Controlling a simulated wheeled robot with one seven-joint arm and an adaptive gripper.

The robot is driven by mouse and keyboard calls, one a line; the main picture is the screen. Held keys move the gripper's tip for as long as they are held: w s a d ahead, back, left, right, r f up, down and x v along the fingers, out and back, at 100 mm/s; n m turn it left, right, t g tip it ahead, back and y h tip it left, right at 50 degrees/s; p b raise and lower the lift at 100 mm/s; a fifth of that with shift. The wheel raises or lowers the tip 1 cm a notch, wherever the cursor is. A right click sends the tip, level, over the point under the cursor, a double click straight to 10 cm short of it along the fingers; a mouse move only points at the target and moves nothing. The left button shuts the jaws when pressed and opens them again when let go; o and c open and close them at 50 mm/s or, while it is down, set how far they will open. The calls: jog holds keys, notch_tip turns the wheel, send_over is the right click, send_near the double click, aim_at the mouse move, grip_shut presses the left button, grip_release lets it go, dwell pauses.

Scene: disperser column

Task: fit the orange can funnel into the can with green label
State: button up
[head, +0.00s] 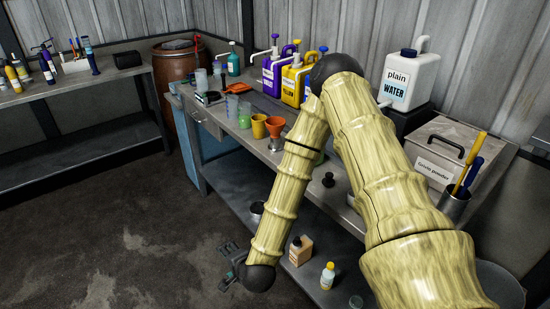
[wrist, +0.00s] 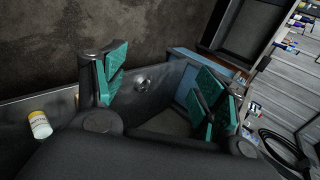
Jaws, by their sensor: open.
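The orange funnel (head: 275,126) stands on the front part of the workbench in the head view, wide mouth up. A short grey metal piece (head: 277,145) is directly under it; I cannot tell whether this is a can or a stand. No can with a green label shows clearly. My gripper (head: 229,278) hangs low in front of the bench, well away from the funnel. In the wrist view my gripper (wrist: 160,88) has its teal fingers spread, with nothing between them.
A yellow cup (head: 259,127) and clear cups stand left of the funnel. Purple and yellow jugs (head: 292,82), a white water jug (head: 406,80) and a metal box (head: 440,150) are behind. Bottles (head: 327,276) stand on the lower shelf. The floor at left is clear.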

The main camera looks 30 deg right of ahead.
jog(key=w+d+r+m+t+h+b, duration=0.3)
jog(key=w+d+r+m, duration=0.35)
jog(key=w+m, duration=0.2)
jog(key=m+h+b, duration=0.6)
jog(key=m+h, duration=0.3)
jog(key=m, duration=0.9)
send_near(275, 137)
jog(key=w+d, duration=0.1)
jog(key=d, duration=0.1)
jog(key=shift+t, duration=0.5)
jog(key=shift+a+f+p+x, duration=0.15)
jog(key=shift+p+x, duration=0.3)
jog(key=shift+x, duration=1.2)
jog(key=shift+f+p+x, duration=0.15)
jog(key=shift+p+x, duration=0.3)
jog(key=shift+x, duration=1.2)
jog(key=shift+a+f+p+x, duration=0.15)
jog(key=shift+p+x, duration=0.3)
jog(key=shift+x, duration=1.15)
jog(key=shift+w+d, duration=0.1)
jog(key=shift+w, duration=0.1)
jog(key=c, duration=1.1)
jog(key=shift+r, duration=0.1)
